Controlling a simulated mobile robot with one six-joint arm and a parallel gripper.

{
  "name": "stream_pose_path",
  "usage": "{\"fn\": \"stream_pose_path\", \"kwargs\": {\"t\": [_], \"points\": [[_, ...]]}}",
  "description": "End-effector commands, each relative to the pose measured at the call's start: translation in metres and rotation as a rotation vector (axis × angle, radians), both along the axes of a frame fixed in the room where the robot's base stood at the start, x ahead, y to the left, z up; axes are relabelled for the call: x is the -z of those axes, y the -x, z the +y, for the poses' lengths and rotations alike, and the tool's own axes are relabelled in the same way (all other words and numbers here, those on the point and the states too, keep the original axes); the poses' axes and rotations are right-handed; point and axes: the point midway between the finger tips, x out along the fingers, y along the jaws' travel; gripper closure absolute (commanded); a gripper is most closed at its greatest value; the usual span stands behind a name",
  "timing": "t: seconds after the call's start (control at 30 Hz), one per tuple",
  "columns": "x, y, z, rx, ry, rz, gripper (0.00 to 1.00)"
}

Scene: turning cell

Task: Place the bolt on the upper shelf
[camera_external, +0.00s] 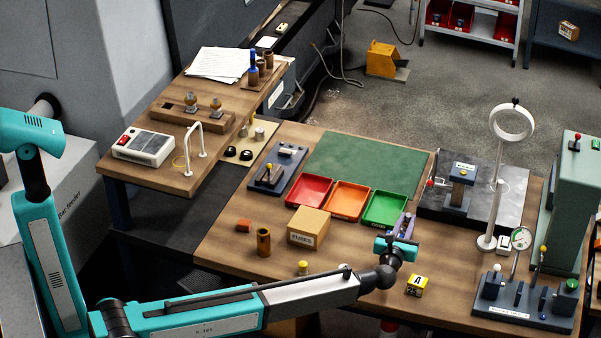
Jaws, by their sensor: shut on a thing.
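My gripper (404,222) is at the right end of my arm, over the workbench (345,255) just right of the green tray (384,210). Its purple fingers point up and away from the camera. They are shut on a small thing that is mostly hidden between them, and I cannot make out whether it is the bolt. No other bolt can be told for certain in this view. A rack with white shelves (487,38) stands at the back right, with red bins on it. I cannot tell whether it has the upper shelf.
A red tray (309,190) and an orange tray (347,201) stand left of the green one. A FUSES box (309,226) and a brown cylinder (263,242) are nearer. A ring lamp (493,200) and a gauge panel (522,300) stand to the right. The green mat (365,163) is clear.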

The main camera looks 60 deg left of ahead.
Motion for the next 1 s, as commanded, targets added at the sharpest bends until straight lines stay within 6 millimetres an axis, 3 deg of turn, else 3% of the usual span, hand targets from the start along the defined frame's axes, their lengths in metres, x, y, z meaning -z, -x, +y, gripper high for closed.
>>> {"fn": "stream_pose_path", "kwargs": {"t": [0.53,0.57,0.67,1.0], "points": [[0.0046,0.0,0.0,0.0,-0.001,-0.001,1.0],[0.0052,0.0,0.0,0.0,0.0,0.0,0.79],[0.0048,0.0,0.0,0.0,0.0,0.0,0.64],[0.0042,0.0,0.0,0.0,0.0,0.0,0.64]]}}
